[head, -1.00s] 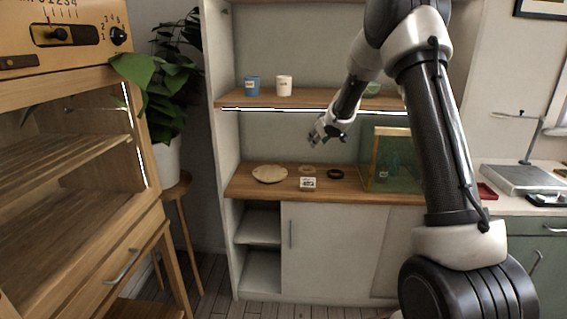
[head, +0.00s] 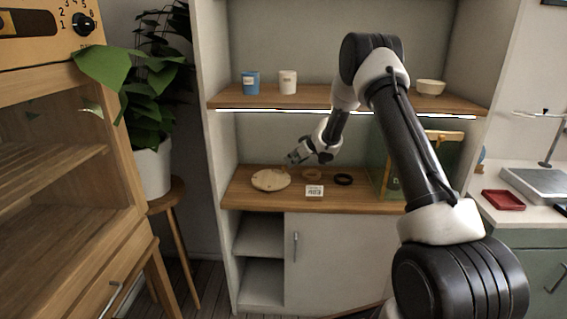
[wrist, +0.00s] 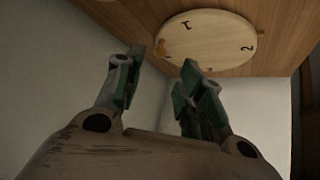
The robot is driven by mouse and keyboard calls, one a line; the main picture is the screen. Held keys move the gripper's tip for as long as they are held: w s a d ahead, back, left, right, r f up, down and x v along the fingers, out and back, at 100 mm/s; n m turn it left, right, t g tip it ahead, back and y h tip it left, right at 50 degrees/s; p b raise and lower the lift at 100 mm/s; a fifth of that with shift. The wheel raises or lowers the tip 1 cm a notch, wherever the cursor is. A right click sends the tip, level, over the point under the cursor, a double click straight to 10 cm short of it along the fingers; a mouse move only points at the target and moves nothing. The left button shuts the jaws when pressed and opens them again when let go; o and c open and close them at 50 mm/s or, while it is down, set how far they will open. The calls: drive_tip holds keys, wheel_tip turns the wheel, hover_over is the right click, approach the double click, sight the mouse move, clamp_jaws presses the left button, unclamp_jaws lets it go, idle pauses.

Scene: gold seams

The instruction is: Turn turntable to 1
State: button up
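The turntable (head: 270,180) is a round pale wooden disc lying on the lower wooden shelf, at its left end. My gripper (head: 290,160) is above the right far side of the disc. In the wrist view the fingers of my gripper (wrist: 160,75) are spread, with nothing between them and the disc beyond their tips. I cannot see any touch.
A white number card (head: 314,191), a tan ring (head: 312,174) and a black ring (head: 343,179) lie right of the disc. A green-sided case (head: 378,165) stands farther right. The upper shelf (head: 330,98) carries a blue cup (head: 251,83), a white cup (head: 288,82) and a bowl (head: 430,87).

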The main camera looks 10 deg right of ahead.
sight(284, 167)
drive_tip(key=x, duration=0.8)
drive_tip(key=shift+w+r, duration=0.1)
clamp_jaws()
